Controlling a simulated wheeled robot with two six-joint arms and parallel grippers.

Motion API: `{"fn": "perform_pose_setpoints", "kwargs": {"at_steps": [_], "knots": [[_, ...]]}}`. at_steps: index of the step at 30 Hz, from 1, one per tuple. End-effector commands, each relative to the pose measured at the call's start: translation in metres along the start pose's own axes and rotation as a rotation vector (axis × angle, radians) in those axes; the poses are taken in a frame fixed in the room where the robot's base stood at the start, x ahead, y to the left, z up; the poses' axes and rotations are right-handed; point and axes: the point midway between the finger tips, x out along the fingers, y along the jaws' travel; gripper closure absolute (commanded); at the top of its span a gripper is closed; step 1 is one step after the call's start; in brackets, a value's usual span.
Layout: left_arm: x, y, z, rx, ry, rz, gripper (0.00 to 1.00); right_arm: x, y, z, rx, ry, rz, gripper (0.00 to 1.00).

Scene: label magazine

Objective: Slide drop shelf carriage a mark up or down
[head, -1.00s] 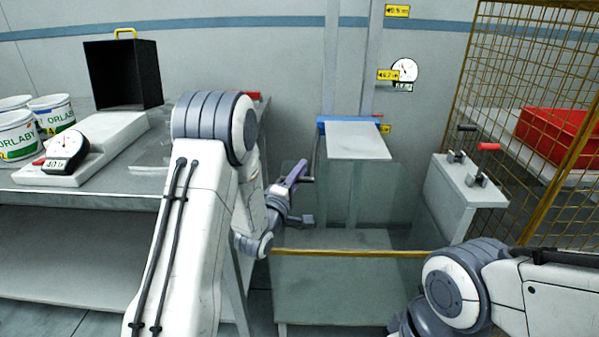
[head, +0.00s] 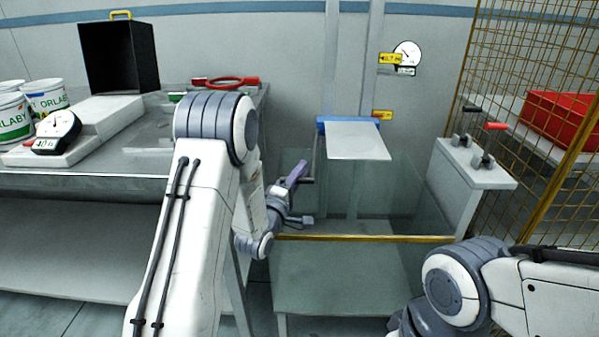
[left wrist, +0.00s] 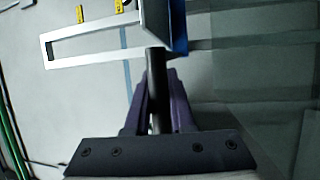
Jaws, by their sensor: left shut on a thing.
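The drop shelf carriage is a blue bracket (head: 323,128) on a tall grey post (head: 347,60), with a flat pale plate (head: 357,143) in front. A dark rod hangs from its left side. My left gripper (head: 298,174), with purple fingers, is shut on this dark handle (left wrist: 156,80), seen upright between the fingers in the left wrist view. Yellow height marks are to the right of the post; one (head: 382,115) is beside the bracket, slightly above it, and another (head: 390,58) is higher. My right arm shows at lower right, its gripper out of view.
A clear-walled enclosure with a gold front rail (head: 365,239) surrounds the space below the plate. A grey box with two levers (head: 475,165) and a mesh fence stand right. A bench (head: 90,178) with tubs, a dial gauge and a black box stands left.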

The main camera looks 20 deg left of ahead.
Motion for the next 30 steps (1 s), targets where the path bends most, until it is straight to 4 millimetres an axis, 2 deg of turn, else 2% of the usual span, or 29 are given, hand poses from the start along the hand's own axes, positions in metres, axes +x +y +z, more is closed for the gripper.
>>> {"fn": "perform_pose_setpoints", "kwargs": {"at_steps": [2, 3, 4, 5, 14, 17, 20, 28, 29, 30], "knots": [[-0.001, 0.001, -0.001, 0.0, 0.002, 0.001, 1.0, -0.001, 0.0, 0.0, 0.0, 0.0, 0.0, 0.5], [-0.001, 0.001, -0.001, 0.0, 0.002, 0.001, 0.66, -0.001, 0.0, 0.0, 0.0, 0.0, 0.0, 0.5], [0.0, 0.001, -0.001, 0.0, 0.002, 0.002, 0.55, -0.001, 0.0, 0.0, 0.0, 0.0, 0.0, 0.5], [0.0, 0.001, -0.001, 0.0, 0.002, 0.002, 0.48, -0.001, 0.0, 0.0, 0.0, 0.0, 0.0, 0.5], [0.0, 0.002, 0.0, 0.0, 0.0, 0.004, 0.48, -0.001, 0.0, 0.0, 0.0, 0.0, 0.0, 0.5], [-0.005, 0.001, 0.0, 0.001, 0.001, 0.002, 0.48, 0.0, 0.0, 0.0, 0.0, 0.0, 0.0, 0.5], [-0.019, 0.001, -0.001, 0.0, 0.002, 0.001, 0.48, 0.0, 0.0, 0.0, 0.0, 0.0, 0.0, 0.5], [-0.079, -0.001, -0.001, -0.002, 0.005, -0.002, 0.48, 0.004, 0.0, 0.0, 0.0, 0.0, 0.0, 0.5], [-0.084, 0.001, -0.001, -0.003, 0.004, -0.002, 0.48, 0.001, 0.0, 0.0, 0.0, 0.0, 0.0, 0.5], [-0.085, 0.005, -0.002, -0.001, 0.002, -0.005, 0.48, -0.011, -0.001, 0.0, 0.0, -0.001, 0.0, 0.5]]}}
